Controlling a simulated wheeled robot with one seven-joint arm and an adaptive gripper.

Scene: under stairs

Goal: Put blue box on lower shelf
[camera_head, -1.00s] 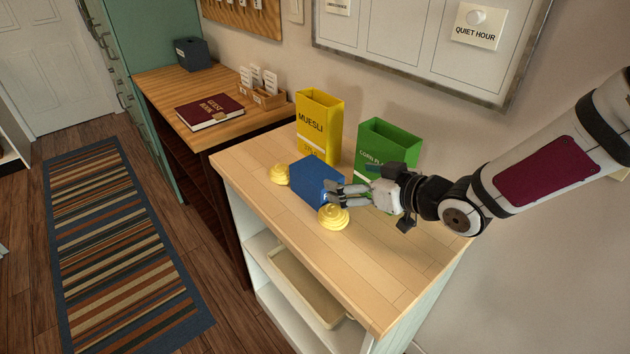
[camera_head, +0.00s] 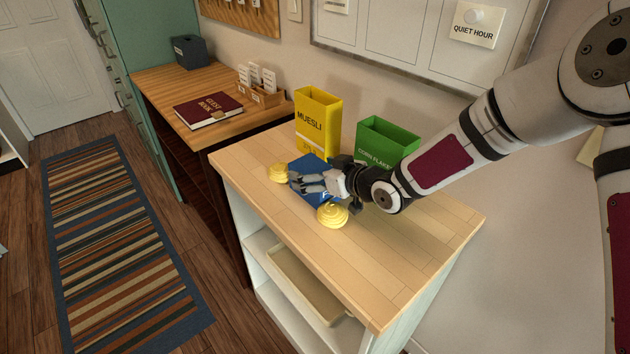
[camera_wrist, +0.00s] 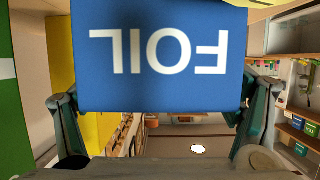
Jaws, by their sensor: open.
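The blue box (camera_head: 312,163) lies on the wooden top of the white shelf unit (camera_head: 390,262), between two yellow coiled objects. In the wrist view the blue box (camera_wrist: 160,85) shows the upside-down word FOIL, between the two fingers. My gripper (camera_head: 300,183) is open, with its fingers at the box in the head view and hiding part of it. In the wrist view the fingers (camera_wrist: 158,118) stand on either side of the box's lower edge; I cannot tell whether they touch it. The lower shelf (camera_head: 275,292) is below the top, on the open front side.
A yellow muesli box (camera_head: 317,122) and a green corn flakes box (camera_head: 388,143) stand behind. Yellow coils sit left (camera_head: 278,173) and right (camera_head: 332,215) of the blue box. A beige tray (camera_head: 308,285) occupies the upper compartment. The top's right part is clear.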

